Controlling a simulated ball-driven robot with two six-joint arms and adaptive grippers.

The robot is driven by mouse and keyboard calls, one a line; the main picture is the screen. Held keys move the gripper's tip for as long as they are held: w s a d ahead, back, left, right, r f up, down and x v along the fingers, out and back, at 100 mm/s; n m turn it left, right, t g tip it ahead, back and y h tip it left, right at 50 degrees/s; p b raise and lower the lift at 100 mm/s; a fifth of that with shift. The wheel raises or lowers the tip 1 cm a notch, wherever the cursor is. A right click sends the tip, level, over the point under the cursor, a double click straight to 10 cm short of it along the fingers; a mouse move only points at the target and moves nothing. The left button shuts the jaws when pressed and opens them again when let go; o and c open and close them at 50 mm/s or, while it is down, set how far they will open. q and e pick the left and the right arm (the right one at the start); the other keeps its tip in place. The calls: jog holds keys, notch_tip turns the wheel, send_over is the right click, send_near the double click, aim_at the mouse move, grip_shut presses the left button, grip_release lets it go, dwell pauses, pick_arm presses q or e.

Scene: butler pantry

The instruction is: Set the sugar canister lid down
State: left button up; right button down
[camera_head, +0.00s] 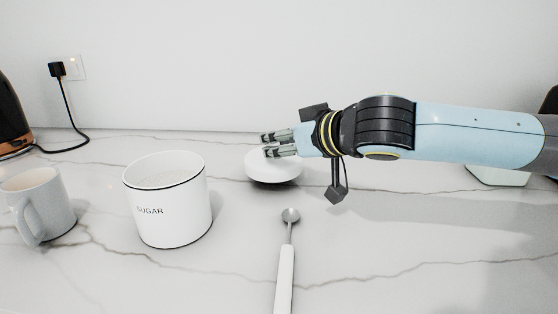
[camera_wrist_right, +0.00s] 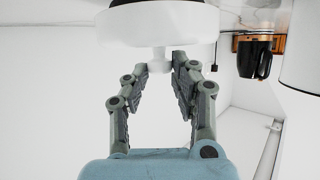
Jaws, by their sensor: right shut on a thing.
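The sugar canister lid (camera_head: 273,172) is a round white disc just right of the canister, at or close to the counter; I cannot tell if it touches. My right gripper (camera_head: 272,146) reaches in from the right and is shut on the lid's knob. In the right wrist view the lid (camera_wrist_right: 160,25) lies across the top, with its knob (camera_wrist_right: 157,60) between my fingertips (camera_wrist_right: 161,66). The white sugar canister (camera_head: 168,212), marked SUGAR, stands upright and uncovered, with pale contents inside. My left gripper is not in view.
A grey mug (camera_head: 50,205) stands left of the canister. A spoon with a white handle (camera_head: 285,275) lies in front of the lid. A black and copper kettle (camera_head: 12,115) is at the far left, its cord running to a wall socket. The counter at right front is clear.

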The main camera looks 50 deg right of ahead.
jog(key=shift+f, duration=0.9)
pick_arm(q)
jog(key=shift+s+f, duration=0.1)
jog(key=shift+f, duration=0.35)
pick_arm(e)
jog(key=shift+r, duration=0.15)
jog(key=c, duration=1.1)
grip_release()
pick_arm(q)
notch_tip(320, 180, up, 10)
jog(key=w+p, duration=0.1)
jog(key=p, duration=0.9)
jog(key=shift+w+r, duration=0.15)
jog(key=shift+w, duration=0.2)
pick_arm(e)
jog(key=v, duration=1.2)
